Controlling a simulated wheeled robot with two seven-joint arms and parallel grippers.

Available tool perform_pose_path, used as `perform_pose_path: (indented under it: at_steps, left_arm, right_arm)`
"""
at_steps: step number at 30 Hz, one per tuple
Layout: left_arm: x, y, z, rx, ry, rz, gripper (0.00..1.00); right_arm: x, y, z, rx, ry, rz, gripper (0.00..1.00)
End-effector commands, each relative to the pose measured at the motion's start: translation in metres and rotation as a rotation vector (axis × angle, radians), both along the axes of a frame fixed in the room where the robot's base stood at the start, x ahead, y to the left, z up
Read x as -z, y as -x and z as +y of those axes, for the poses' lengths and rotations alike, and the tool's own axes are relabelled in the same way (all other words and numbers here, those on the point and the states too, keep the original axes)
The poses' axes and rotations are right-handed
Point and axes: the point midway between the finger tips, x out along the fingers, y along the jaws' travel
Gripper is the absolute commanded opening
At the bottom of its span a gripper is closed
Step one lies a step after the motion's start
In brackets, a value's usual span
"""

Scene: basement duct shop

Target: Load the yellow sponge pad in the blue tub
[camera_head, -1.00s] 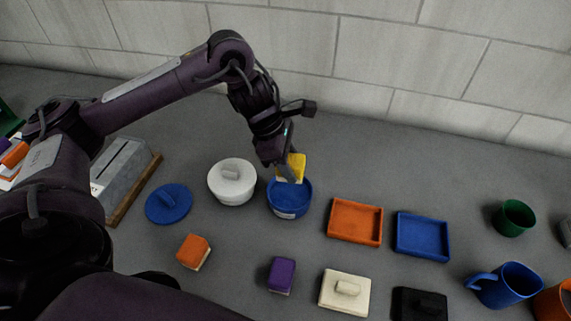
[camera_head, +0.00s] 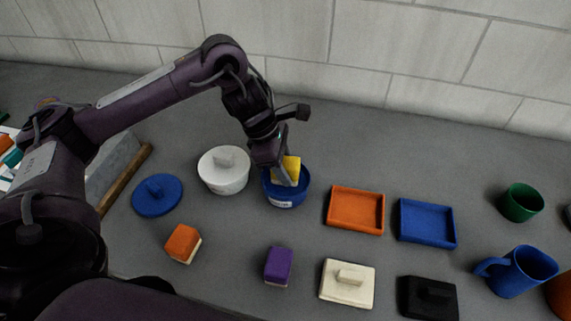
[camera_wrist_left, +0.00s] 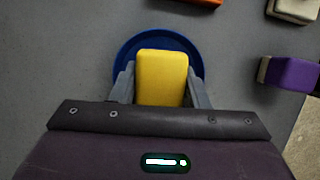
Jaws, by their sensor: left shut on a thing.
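The yellow sponge pad (camera_head: 289,168) is held between the fingers of my left gripper (camera_head: 284,175), over the opening of the blue tub (camera_head: 284,196). In the left wrist view the yellow pad (camera_wrist_left: 161,76) sits between both fingers, with the blue tub's rim (camera_wrist_left: 127,55) around and behind it. The pad's lower part appears to be inside the rim in the head view; whether it touches the tub's floor is hidden. My right gripper is not in view.
Orange (camera_head: 355,210) and blue (camera_head: 427,223) trays lie to the right. An orange sponge (camera_head: 183,243) and purple sponge (camera_head: 278,265) lie in front.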

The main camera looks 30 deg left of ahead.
Motion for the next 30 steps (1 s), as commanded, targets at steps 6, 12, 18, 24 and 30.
perform_pose_path:
  at_steps: [6,12,18,24,30]
  left_arm:
    - [-0.0004,0.0000,0.0000,0.000,0.000,0.000,0.23]
    - [-0.0004,0.0000,-0.0001,0.000,0.000,0.000,0.23]
    - [0.0009,0.0001,-0.0001,0.000,0.000,0.000,0.23]
    - [0.0035,0.0001,-0.0001,0.000,0.000,0.000,0.23]
    - [0.0058,0.0001,-0.0001,0.000,0.000,0.000,0.23]
  right_arm:
    - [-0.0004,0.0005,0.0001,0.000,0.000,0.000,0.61]
    - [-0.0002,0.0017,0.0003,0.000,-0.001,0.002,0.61]
    - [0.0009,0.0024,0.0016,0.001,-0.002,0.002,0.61]
    - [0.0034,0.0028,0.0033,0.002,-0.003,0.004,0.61]
    - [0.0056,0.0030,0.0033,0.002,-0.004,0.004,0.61]
